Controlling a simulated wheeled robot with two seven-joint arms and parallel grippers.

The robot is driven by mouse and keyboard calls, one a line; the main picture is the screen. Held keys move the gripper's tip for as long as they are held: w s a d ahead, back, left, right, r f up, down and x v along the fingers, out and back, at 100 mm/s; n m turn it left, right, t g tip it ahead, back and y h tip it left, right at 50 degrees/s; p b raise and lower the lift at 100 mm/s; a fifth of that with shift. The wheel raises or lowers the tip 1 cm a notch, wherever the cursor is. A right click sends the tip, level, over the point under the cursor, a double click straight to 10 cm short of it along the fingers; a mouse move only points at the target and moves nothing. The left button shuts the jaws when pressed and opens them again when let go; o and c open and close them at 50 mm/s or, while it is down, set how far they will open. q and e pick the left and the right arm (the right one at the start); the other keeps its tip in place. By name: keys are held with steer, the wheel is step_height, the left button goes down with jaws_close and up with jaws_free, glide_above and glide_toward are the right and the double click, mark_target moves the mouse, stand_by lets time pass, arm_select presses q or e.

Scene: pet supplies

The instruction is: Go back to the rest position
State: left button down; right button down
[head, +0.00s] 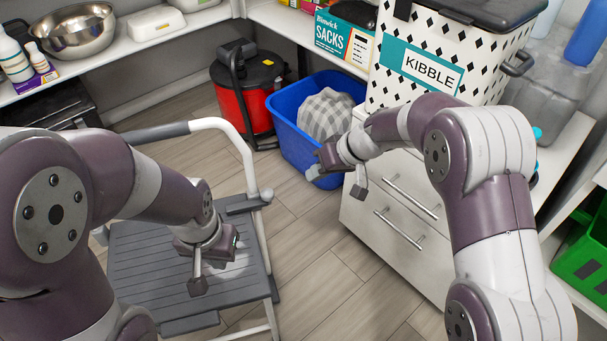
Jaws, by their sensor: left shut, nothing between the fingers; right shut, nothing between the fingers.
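My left gripper (198,284) is above the grey step of a folding step stool (150,262), pointing down. It is shut with nothing seen in it. My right gripper (317,174) is shut and empty, in front of the near edge of the blue tub (290,143). Its arm reaches in from the right, across the front of the white drawer cabinet (385,225). I cannot tell whether the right gripper touches the tub.
A checked grey cloth bundle (327,115) sits in the tub. A red and black canister (250,95) stands behind. A kibble bin (445,60) is on the cabinet, and a green crate (583,250) is at the right. Wood floor (310,255) is clear between stool and cabinet.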

steer(key=shift+v, duration=1)
